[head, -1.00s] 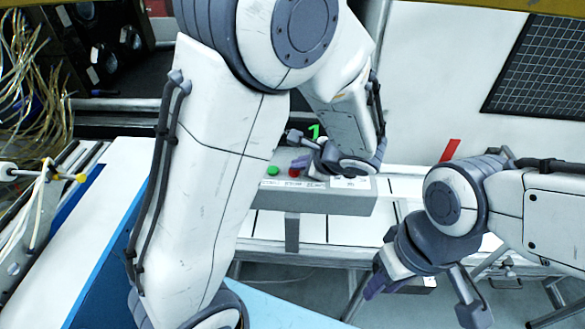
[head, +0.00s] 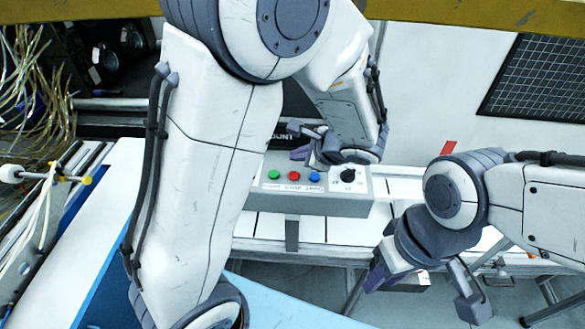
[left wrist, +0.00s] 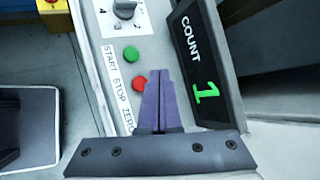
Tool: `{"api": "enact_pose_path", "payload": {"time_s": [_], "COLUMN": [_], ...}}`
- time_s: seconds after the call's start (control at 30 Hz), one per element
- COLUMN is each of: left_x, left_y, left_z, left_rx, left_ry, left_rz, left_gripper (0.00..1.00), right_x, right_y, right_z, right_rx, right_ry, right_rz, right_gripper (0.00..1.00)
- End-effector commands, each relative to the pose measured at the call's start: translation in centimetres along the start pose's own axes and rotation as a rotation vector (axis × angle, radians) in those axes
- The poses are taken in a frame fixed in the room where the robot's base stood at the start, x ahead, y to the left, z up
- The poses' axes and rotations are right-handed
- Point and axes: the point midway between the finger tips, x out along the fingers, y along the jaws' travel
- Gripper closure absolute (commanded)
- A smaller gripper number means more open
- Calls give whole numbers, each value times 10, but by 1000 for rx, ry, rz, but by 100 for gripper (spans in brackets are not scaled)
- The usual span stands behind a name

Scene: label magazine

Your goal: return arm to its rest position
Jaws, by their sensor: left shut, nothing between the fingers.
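My left gripper (head: 300,145) is shut and empty. In the head view it hangs above and behind the button row of the grey control box (head: 305,203). In the left wrist view its purple fingers (left wrist: 161,100) are pressed together, in front of the box's panel beside the red button; I cannot tell the gap to it. The count display (left wrist: 207,70) reads a green 1; in the head view it is mostly hidden by my left arm and gripper. My right gripper (head: 425,285) is open and empty, in front of the white bench on the right.
The box carries a green button (head: 274,175), a red button (head: 294,176), a blue button (head: 314,177) and a black knob (head: 348,174). A black grid panel (head: 540,78) is on the back right. Loose cables (head: 35,95) hang at left. Floor shows below the bench.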

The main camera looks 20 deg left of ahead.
Motion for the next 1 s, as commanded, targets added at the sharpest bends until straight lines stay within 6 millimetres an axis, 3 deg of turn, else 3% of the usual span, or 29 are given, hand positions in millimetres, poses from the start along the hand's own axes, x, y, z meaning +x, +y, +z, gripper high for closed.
{"api": "enact_pose_path", "payload": {"time_s": [0.17, 0.73, 0.87, 1.0], "left_x": [-13, -14, -28, -58], "left_y": [-9, -4, 28, 91], "left_z": [9, 8, 7, -2], "left_rx": [0, -15, -119, -313], "left_ry": [0, 7, 51, 154], "left_rz": [0, 10, 97, 284], "left_gripper": [100, 100, 100, 100], "right_x": [-15, -11, 1, 21], "right_y": [-1, -1, 0, 2], "right_z": [-1, -1, 0, 1], "right_rx": [0, -5, -4, -3], "right_ry": [0, 0, 0, 0], "right_rz": [0, 0, 0, 0], "right_gripper": [65, 65, 65, 65]}}
